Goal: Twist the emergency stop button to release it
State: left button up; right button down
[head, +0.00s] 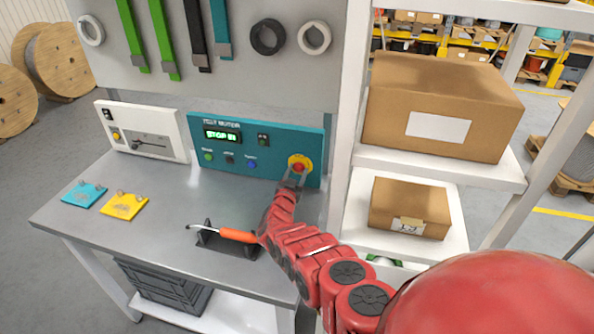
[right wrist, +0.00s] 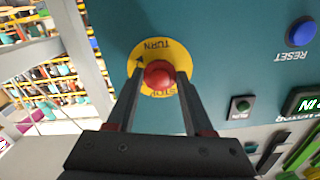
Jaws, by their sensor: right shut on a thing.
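The emergency stop button (head: 298,166) is a red knob on a round yellow plate at the right end of the teal test panel (head: 262,160). In the right wrist view the red button (right wrist: 159,74) sits in the middle of the yellow plate (right wrist: 150,54), which reads "TURN" and "STOP". My right gripper (head: 293,176) reaches the button from below and in front. Its two fingers (right wrist: 159,84) lie on either side of the knob, shut on it. The panel's green display shows text that reads like "STOP". My left gripper is out of view.
Blue and yellow plates (head: 124,206) lie at the left. A white shelf post (head: 347,100) and boxes (head: 440,105) stand close on the right.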

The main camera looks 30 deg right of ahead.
jog(key=shift+m, duration=1.4)
jog(key=shift+c, duration=1.4)
grip_release()
jog(key=shift+p, duration=0.3)
